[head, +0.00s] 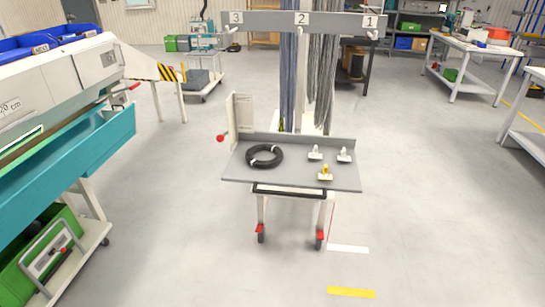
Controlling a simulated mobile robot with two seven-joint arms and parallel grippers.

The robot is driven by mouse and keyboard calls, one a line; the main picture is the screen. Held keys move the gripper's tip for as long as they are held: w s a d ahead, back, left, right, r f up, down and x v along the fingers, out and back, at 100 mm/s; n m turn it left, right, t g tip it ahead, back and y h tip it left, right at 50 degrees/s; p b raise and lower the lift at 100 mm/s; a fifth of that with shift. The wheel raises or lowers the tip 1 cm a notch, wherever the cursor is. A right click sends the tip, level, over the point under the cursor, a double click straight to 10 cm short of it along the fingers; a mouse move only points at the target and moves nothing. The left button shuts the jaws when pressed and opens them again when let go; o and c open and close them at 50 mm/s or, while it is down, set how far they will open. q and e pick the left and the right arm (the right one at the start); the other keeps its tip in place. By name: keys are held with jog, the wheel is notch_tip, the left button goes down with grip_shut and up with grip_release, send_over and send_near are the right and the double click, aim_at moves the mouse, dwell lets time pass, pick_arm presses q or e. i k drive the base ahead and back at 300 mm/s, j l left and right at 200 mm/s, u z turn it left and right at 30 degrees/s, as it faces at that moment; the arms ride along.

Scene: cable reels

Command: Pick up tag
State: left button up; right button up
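Several small tags lie on the grey top of a cart (290,180) in the middle of the head view. One white tag (315,153) lies near the centre of the top, and another white tag (344,155) lies to its right. A tag with a yellow part (325,174) lies closer to the front edge. A coiled black cable (264,156) lies on the left half of the same top. Neither of my grippers is in view.
A rack with hooks numbered 3, 2 and 1 (265,20) stands behind the cart with grey cables hanging down. A long machine with a teal trough (110,140) fills the left. A white table (475,50) stands at right. The floor around the cart's front is clear.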

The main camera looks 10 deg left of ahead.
aim_at(343, 157)
jog(key=i+j+u, duration=0.1)
jog(key=u, duration=0.8)
jog(key=i+l+z, duration=0.1)
jog(key=z, duration=0.3)
jog(key=i+z, duration=0.35)
jog(key=z, duration=0.4)
jog(key=i+j+z, duration=0.15)
jog(key=z, duration=0.2)
jog(key=i+l+z, duration=0.2)
jog(key=i+z, duration=0.3)
jog(key=i, duration=0.15)
jog(key=i+z, duration=0.45)
jog(key=i, duration=0.2)
jog(key=i+u, duration=0.35)
jog(key=i+l+u, duration=0.1)
jog(key=i+u, duration=0.25)
jog(key=i+l+u, duration=0.15)
jog(key=u, duration=0.2)
